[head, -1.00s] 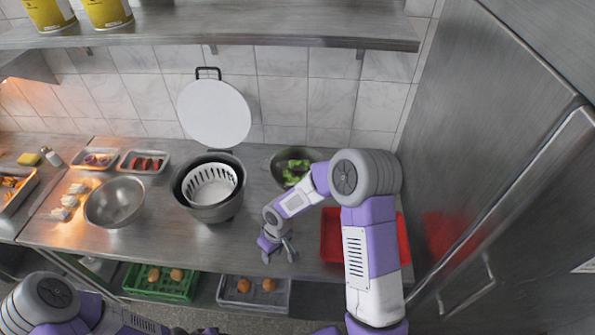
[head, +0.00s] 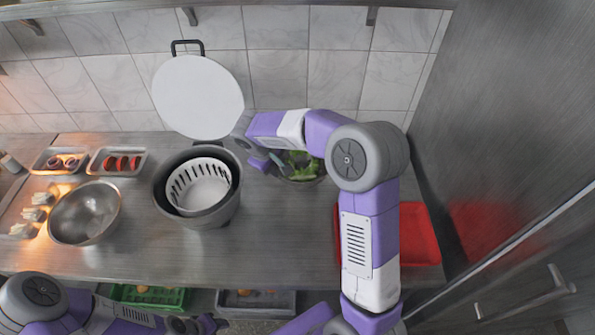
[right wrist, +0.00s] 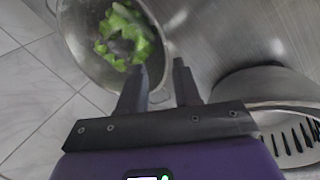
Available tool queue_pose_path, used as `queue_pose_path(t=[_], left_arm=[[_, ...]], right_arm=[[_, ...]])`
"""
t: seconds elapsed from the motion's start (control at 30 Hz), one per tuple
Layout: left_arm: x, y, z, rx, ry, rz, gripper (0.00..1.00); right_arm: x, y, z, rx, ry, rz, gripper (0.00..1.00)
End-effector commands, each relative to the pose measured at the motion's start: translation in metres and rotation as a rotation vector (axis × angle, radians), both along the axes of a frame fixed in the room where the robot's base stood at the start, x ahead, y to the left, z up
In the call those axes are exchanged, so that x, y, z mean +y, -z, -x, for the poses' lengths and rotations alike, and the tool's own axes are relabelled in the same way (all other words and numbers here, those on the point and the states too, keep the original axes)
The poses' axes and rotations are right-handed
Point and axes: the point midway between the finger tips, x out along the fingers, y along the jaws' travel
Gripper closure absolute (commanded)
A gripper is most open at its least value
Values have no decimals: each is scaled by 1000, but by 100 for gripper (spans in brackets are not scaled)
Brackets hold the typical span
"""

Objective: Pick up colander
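The steel bowl-shaped vessel with green leaves, which I take as the colander (head: 317,180), stands at the back of the counter, partly hidden by my right arm. In the right wrist view the colander (right wrist: 80,42) shows a round rim and a small handle-like piece at its lower right; I see no holes. My right gripper (head: 278,163) is at its left side. In the right wrist view the right gripper (right wrist: 162,80) is open, with the near rim between its fingertips in the picture; contact cannot be told. My left gripper (head: 205,325) is low at the front, its fingers unclear.
A dark pot (head: 228,208) with a white slotted basket (head: 200,180) stands left of the colander. A white lid (head: 197,97) leans on the tiled wall behind. A steel bowl (head: 85,212) is further left. A red tray (head: 415,235) lies right; a steel cabinet bounds that side.

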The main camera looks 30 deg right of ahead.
Motion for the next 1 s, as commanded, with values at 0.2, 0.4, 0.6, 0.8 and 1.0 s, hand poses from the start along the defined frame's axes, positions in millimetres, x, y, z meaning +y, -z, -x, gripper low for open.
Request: queue_pose_path(t=[0.2,0.4,0.6,0.8,1.0], left_arm=[[0,3,0,0,0,0,57],[0,1,0,0,0,0,57],[0,1,0,-1,0,0,57],[0,1,0,-1,0,0,57],[0,1,0,-1,0,0,57]], right_arm=[[-6,21,-3,2,1,0,67],[-11,47,-9,5,0,-1,67],[-18,71,-14,2,0,0,67],[-19,74,-15,0,1,-1,67],[-19,74,-15,0,0,-1,84]])
